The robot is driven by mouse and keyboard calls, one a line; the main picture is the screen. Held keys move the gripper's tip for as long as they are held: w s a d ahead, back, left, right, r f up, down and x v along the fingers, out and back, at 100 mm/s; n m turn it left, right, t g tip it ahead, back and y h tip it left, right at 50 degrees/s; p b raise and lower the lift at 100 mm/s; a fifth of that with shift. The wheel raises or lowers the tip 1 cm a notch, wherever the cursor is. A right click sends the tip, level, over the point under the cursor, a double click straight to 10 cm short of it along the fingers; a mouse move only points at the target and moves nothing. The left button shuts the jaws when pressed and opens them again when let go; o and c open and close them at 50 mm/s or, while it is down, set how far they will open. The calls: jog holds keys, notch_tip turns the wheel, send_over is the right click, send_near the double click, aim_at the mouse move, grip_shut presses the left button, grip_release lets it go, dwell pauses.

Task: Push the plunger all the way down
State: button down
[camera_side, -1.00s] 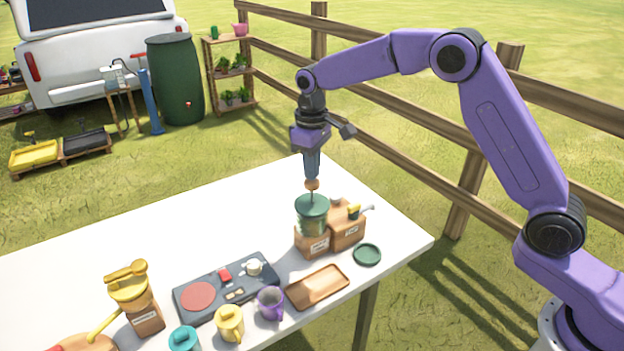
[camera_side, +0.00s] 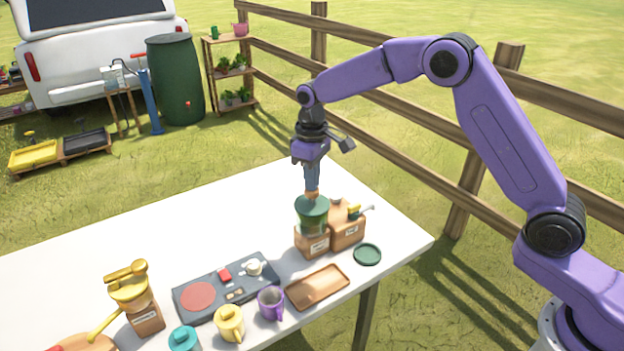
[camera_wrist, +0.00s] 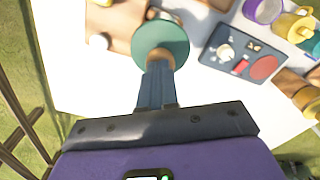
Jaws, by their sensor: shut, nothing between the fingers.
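The plunger's round wooden knob (camera_side: 312,194) sits just above the green top (camera_side: 312,211) of the press, which stands on a wooden base (camera_side: 312,244). My gripper (camera_side: 311,187) points straight down, shut and empty, with its fingertips at the knob from above. In the wrist view my shut fingers (camera_wrist: 156,70) reach the knob (camera_wrist: 160,58), which covers the middle of the green disc (camera_wrist: 163,42). Little or none of the plunger rod shows between knob and green top. Fingertips and knob appear to touch.
A wooden box (camera_side: 346,228) with a yellow part stands right beside the press. A green lid (camera_side: 367,254) and a wooden tray (camera_side: 318,287) lie in front. A dark hotplate (camera_side: 226,288) and several mugs are to the left. The table's back left is clear.

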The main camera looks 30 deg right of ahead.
jog(key=shift+f, duration=0.85)
jog(key=shift+r, duration=0.1)
jog(key=shift+r, duration=2.75)
notch_tip(320, 180, up, 6)
